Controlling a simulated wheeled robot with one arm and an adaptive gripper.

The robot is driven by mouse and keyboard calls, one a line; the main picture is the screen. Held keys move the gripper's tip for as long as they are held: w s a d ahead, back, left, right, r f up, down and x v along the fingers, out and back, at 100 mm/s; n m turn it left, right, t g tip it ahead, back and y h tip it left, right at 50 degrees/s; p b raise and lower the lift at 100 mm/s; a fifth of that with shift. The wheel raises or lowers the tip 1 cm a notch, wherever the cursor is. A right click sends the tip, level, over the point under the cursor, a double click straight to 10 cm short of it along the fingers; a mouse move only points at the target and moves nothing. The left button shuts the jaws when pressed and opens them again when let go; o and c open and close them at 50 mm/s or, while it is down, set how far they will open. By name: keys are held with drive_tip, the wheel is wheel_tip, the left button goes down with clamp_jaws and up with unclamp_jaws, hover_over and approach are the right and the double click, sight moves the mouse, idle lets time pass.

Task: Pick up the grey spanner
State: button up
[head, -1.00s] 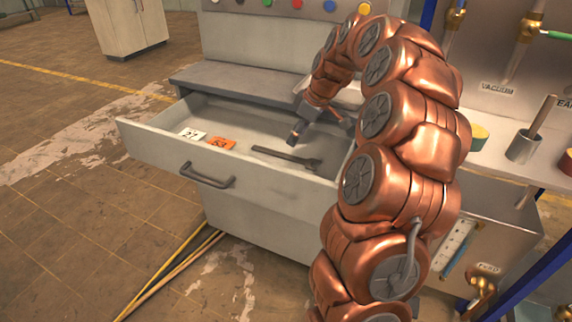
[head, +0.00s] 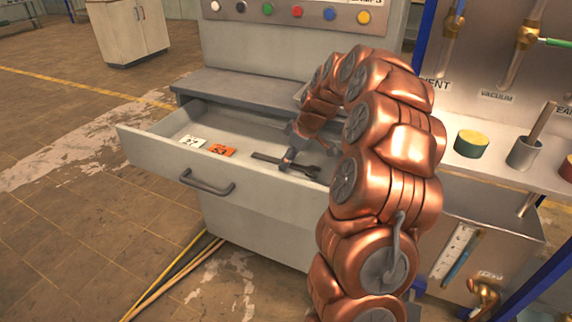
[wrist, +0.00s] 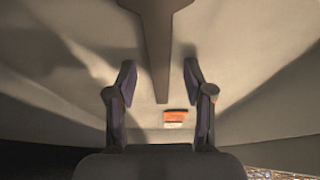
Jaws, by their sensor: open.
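The grey spanner (head: 267,158) lies in the open drawer (head: 150,148), near its front wall. My gripper (wrist: 159,75) is open there, with a gap on each side of the spanner. I cannot tell whether the fingertips are level with it.
A white number card (head: 192,141) and an orange number card (head: 221,151) lie in the drawer left of the spanner. The orange card also shows in the wrist view (wrist: 175,116). The drawer walls surround my gripper. A shelf with a yellow-topped round block (head: 471,143) stands right.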

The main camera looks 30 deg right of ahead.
clamp_jaws()
idle(0.3)
drive_tip(key=shift+r, duration=0.1)
